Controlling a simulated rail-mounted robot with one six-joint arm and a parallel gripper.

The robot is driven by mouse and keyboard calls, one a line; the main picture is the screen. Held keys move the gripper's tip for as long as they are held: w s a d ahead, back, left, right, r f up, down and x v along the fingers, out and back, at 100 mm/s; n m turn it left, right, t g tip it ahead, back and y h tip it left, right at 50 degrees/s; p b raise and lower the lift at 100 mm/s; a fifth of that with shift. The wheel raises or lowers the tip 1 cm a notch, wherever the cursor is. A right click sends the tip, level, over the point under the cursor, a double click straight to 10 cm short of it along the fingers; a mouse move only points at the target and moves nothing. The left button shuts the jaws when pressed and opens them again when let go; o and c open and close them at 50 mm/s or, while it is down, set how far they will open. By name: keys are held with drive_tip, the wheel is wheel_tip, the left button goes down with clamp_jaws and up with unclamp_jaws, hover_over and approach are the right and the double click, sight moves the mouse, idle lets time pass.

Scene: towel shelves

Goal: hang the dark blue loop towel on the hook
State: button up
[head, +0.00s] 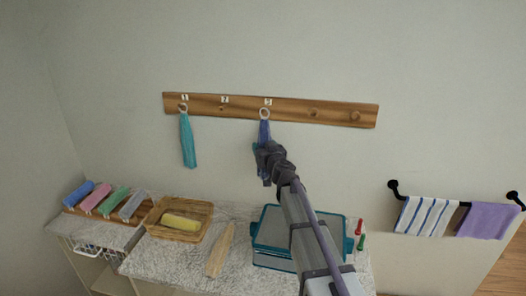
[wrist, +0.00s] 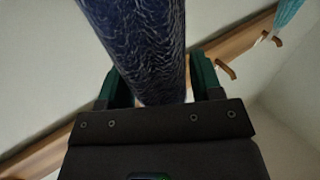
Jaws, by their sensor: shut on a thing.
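The dark blue loop towel (head: 264,132) is upright in front of the wall rail, its pale ring (head: 264,113) at the top. The ring overlaps the hook place under label 3 in the head view; I cannot tell whether it is around the peg or only in front of it. My gripper (head: 262,150) is shut on the towel just below the ring. In the wrist view the towel (wrist: 140,45) runs up between the two green fingers (wrist: 160,85). The hook behind the ring is hidden.
The wooden rail (head: 338,113) has a teal towel (head: 187,142) under label 1 and bare pegs at the right (head: 355,116). Below are a basket (head: 165,230) with a yellow towel, a teal-rimmed bin (head: 270,240), a board (head: 219,252) and several rolled towels (head: 105,199).

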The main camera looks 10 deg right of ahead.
drive_tip(key=w, duration=0.1)
drive_tip(key=w+d+f+b, duration=0.1)
drive_tip(key=w, duration=0.1)
drive_tip(key=shift+w+d+f, duration=0.2)
drive_tip(key=shift+w+d, duration=0.05)
drive_tip(key=shift+w, duration=0.15)
idle(0.5)
drive_tip(key=o, duration=1)
